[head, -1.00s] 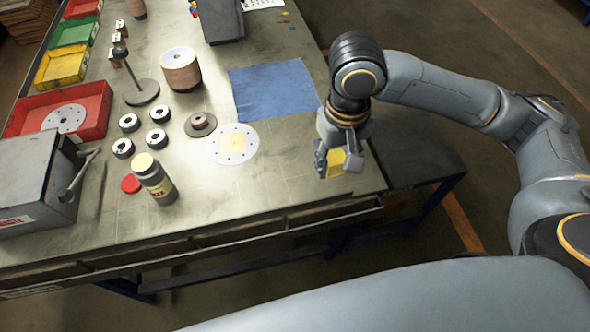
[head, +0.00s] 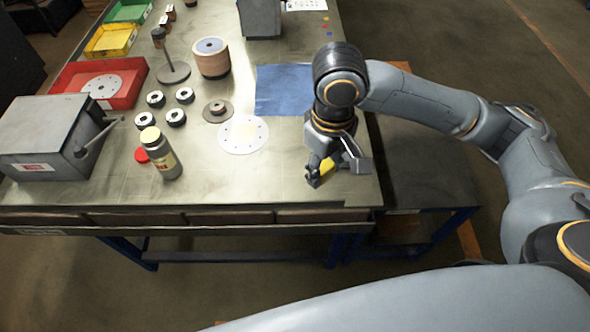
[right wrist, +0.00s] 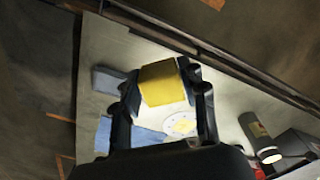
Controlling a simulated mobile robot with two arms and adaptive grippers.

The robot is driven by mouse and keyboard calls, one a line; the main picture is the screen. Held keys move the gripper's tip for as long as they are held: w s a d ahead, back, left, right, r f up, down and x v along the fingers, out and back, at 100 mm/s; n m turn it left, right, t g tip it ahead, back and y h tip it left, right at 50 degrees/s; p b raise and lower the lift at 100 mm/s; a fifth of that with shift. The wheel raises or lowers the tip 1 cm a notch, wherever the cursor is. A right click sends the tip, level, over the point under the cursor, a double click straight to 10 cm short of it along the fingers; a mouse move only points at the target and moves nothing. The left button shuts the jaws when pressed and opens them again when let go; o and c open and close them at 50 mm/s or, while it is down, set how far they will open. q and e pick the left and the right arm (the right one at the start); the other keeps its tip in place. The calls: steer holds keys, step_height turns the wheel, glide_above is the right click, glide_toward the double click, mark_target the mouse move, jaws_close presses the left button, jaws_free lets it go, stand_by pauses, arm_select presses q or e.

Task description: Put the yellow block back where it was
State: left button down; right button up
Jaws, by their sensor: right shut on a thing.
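My right gripper (head: 332,170) is shut on the yellow block (head: 327,167) over the front right part of the table. In the head view a finger hides much of the block. In the right wrist view the yellow block (right wrist: 163,84) sits between both fingers. I cannot tell its exact height over the table. My left gripper is out of view.
A blue cloth (head: 283,91) lies behind the gripper. A bottle (head: 166,163), several dark rings (head: 176,117), a flanged hub (head: 217,111) and a grey machine box (head: 40,140) stand to the left. A red bin (head: 130,88) is farther back. The table between disc and front edge is clear.

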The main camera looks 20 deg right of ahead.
steer(key=shift+w+a+f+n, duration=0.1)
steer(key=shift+w+a+n, duration=0.1)
steer(key=shift+a+n, duration=0.3)
steer(key=n, duration=0.1)
steer(key=a+n, duration=0.1)
steer(key=n, duration=0.1)
steer(key=shift+w+f, duration=0.1)
steer(key=shift+w, duration=0.05)
steer(key=w+a+f+n, duration=0.1)
steer(key=a+n, duration=0.6)
steer(key=n, duration=0.5)
steer(key=n+p, duration=0.3)
steer(key=p, duration=0.1)
glide_above(297, 169)
steer(key=f, duration=0.9)
steer(key=shift+s+a+f, duration=0.15)
steer(key=shift+s+a, duration=0.1)
steer(key=shift+s, duration=0.05)
steer(key=shift+w+d+f, duration=0.3)
steer(key=shift+f, duration=1.8)
steer(key=shift+f, duration=0.1)
